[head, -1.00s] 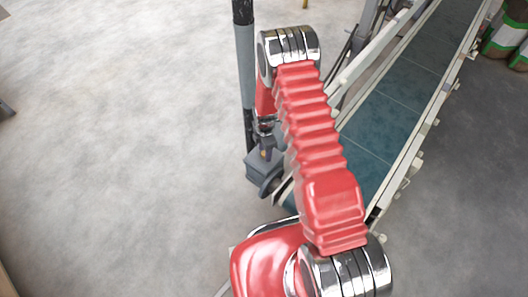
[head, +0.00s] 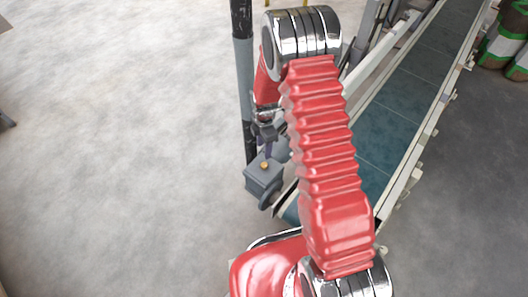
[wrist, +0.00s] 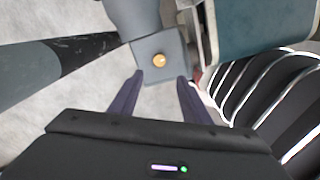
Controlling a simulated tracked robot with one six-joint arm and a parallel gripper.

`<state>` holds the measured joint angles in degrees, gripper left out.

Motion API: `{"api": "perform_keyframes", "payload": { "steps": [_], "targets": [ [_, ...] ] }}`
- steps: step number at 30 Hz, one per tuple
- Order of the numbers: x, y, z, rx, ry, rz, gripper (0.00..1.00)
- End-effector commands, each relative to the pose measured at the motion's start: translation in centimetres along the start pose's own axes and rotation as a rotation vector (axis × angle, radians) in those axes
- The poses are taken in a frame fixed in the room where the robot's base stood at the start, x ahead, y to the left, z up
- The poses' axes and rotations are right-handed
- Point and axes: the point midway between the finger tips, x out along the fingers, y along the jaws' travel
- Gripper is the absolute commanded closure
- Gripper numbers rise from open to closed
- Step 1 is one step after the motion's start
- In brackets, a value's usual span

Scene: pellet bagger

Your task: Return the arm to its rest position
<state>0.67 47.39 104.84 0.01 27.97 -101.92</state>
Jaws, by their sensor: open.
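My red arm rises from the bottom of the head view and bends over at a chrome joint near the top. My gripper (wrist: 158,85) shows in the wrist view as two dark fingers, spread apart with nothing between them. Beyond the fingertips is a grey box (wrist: 172,46) with a round orange-yellow button on it. The fingertips look apart from the box.
A grey and black post (head: 243,70) stands just left of my wrist. A teal conveyor belt (head: 395,115) with pale side rails runs up to the right. Drums with green and white bands (head: 505,45) stand at the top right.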

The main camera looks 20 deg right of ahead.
Motion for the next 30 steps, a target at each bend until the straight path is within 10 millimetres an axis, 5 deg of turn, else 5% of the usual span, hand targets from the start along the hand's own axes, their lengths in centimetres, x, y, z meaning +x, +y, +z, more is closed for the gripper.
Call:
{"api": "perform_keyframes", "payload": {
  "steps": [6,30],
  "targets": [
    [-1.46,-0.07,-0.03,0.0,0.0,-0.001,0.57],
    [-1.51,-0.28,-0.07,0.105,0.001,-0.01,0.57]
  ]
}}
